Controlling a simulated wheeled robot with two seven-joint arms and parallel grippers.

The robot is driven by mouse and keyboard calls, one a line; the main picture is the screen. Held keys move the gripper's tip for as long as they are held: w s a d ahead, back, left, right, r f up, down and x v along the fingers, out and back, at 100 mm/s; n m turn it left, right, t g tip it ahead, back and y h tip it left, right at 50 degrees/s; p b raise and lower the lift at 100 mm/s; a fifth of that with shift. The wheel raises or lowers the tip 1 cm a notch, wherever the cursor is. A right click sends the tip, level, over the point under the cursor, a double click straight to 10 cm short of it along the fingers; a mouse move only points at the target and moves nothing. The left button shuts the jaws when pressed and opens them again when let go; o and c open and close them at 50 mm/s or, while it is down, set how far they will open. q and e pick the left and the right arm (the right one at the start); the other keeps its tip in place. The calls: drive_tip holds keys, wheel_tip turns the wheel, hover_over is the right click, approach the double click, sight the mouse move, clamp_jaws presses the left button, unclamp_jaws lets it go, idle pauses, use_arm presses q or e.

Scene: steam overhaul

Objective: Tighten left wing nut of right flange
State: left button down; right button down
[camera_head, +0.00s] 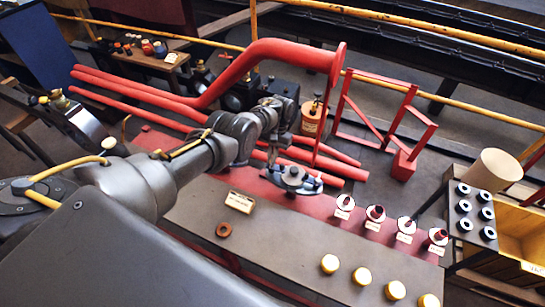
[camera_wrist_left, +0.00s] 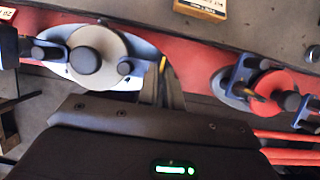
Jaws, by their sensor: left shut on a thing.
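The right flange (camera_head: 292,177) is a pale oval plate with a round grey cap, on the red strip of the bench. It also shows in the left wrist view (camera_wrist_left: 103,45), with a blue wing nut at each end. Its right wing nut (camera_head: 314,184) is clear of my gripper. My left gripper (camera_head: 271,145) reaches down at the flange's left end, shut on the left wing nut (camera_wrist_left: 126,66). The fingers hide part of that nut. Another flange (camera_wrist_left: 277,85), with a red cap and blue wing nuts, shows at the right of the wrist view. My right gripper is out of view.
Red pipes (camera_head: 135,92) run behind the bench, and a red upright (camera_head: 330,110) stands close behind the flange. Several labelled red-and-white fittings (camera_head: 375,213) and yellow caps (camera_head: 362,276) stand to the right.

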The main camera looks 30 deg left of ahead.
use_arm(q)
drive_tip(key=shift+r, duration=0.1)
idle(0.3)
drive_tip(key=c, duration=1.6)
unclamp_jaws()
drive_tip(key=shift+o, duration=0.2)
drive_tip(key=v, duration=1)
drive_tip(key=shift+r, duration=0.35)
drive_tip(key=shift+w+d, duration=0.1)
drive_tip(key=shift+w, duration=0.05)
